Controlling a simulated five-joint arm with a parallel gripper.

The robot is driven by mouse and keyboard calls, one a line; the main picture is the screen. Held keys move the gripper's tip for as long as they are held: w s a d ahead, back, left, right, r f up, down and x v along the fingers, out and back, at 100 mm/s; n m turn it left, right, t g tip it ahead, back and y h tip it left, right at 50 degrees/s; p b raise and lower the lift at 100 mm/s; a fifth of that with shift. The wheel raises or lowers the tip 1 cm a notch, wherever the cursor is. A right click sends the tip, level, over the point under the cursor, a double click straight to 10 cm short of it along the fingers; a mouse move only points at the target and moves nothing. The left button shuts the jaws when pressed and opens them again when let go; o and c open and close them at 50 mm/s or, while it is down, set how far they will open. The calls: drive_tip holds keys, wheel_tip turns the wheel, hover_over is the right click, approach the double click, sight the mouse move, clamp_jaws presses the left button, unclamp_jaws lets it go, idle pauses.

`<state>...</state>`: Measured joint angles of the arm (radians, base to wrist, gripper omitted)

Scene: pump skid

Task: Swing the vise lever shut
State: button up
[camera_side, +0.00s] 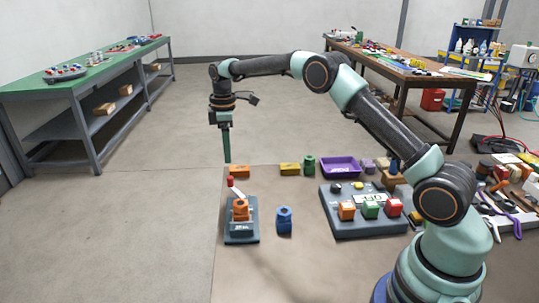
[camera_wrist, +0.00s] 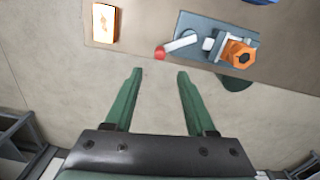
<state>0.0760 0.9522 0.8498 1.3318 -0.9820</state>
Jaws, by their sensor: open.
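The vise (camera_side: 241,236) is a grey-blue base near the left edge of the table, with an orange part (camera_side: 240,210) at its jaws. Its lever is pale with a red knob (camera_side: 230,182). In the wrist view the vise (camera_wrist: 190,22) is at upper right, and its lever (camera_wrist: 181,43) sticks out left to the red knob (camera_wrist: 160,53). My gripper (camera_wrist: 158,73) is open and empty, its green fingers spread below the knob. In the side view my gripper (camera_side: 226,158) points down above and behind the lever, apart from it.
A blue part (camera_side: 284,220) stands right of the vise. An orange block (camera_side: 238,171) lies behind it and shows in the wrist view (camera_wrist: 104,23). A yellow block (camera_side: 290,169), a purple tray (camera_side: 341,167) and a button panel (camera_side: 365,225) are farther right. Floor lies left of the table.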

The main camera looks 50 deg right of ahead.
drive_tip(key=shift+r, duration=1.65)
drive_tip(key=s+a+r+m+t, duration=0.3)
drive_tip(key=s+r+m, duration=0.2)
drive_tip(key=s+r, duration=0.7)
drive_tip(key=s+f+m+t, duration=0.1)
drive_tip(key=s+f+m, duration=0.1)
drive_tip(key=s, duration=0.6)
drive_tip(key=s+a+f+m+t, duration=0.1)
drive_tip(key=s+m, duration=0.2)
drive_tip(key=s, duration=0.5)
drive_tip(key=shift+a+f+t, duration=0.15)
drive_tip(key=shift+f+t, duration=0.15)
drive_tip(key=shift+f, duration=0.1)
